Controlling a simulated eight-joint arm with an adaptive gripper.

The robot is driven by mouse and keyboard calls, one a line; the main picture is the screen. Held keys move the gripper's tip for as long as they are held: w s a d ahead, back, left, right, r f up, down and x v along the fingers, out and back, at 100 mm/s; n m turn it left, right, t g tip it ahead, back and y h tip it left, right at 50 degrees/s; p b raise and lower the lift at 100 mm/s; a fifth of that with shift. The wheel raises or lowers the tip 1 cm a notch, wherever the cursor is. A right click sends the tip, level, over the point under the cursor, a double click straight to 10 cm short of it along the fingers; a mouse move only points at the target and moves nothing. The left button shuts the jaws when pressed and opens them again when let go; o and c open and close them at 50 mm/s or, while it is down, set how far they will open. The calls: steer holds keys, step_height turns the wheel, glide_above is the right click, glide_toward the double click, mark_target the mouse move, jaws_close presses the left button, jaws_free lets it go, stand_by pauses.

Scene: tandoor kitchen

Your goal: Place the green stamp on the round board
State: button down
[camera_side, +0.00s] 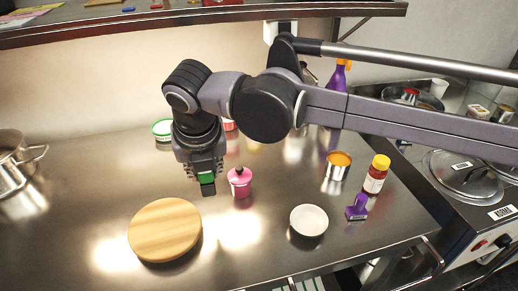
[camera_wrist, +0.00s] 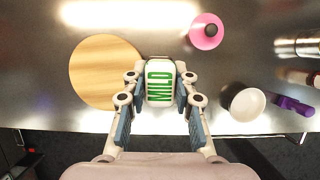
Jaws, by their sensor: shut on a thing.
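My gripper (camera_side: 207,178) points down above the steel counter, shut on the green stamp (camera_side: 206,178). The round board (camera_side: 165,230) is pale wood and lies flat on the counter, in front of and to the left of my gripper in the side view. In the wrist view the board (camera_wrist: 98,70) is just left of the stamp. The stamp is held above the counter, apart from the board; its underside is hidden.
A pink pot with a dark knob (camera_side: 240,181) stands just right of my gripper. A white bowl (camera_side: 309,220), a purple stamp (camera_side: 357,207), a red jar with a yellow lid (camera_side: 375,175) and an orange-filled tin (camera_side: 338,165) stand further right. A steel pot (camera_side: 12,165) is far left.

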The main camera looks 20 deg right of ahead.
steer(key=a+f, duration=0.1)
steer(key=s+a, duration=0.1)
steer(key=a, duration=0.1)
steer(key=a+f, duration=0.1)
steer(key=shift+s+a+f, duration=0.2)
steer(key=shift+s+f, duration=0.05)
steer(key=shift+f, duration=2.15)
steer(key=shift+f, duration=0.1)
steer(key=c, duration=1.1)
jaws_free()
steer(key=shift+o, duration=0.2)
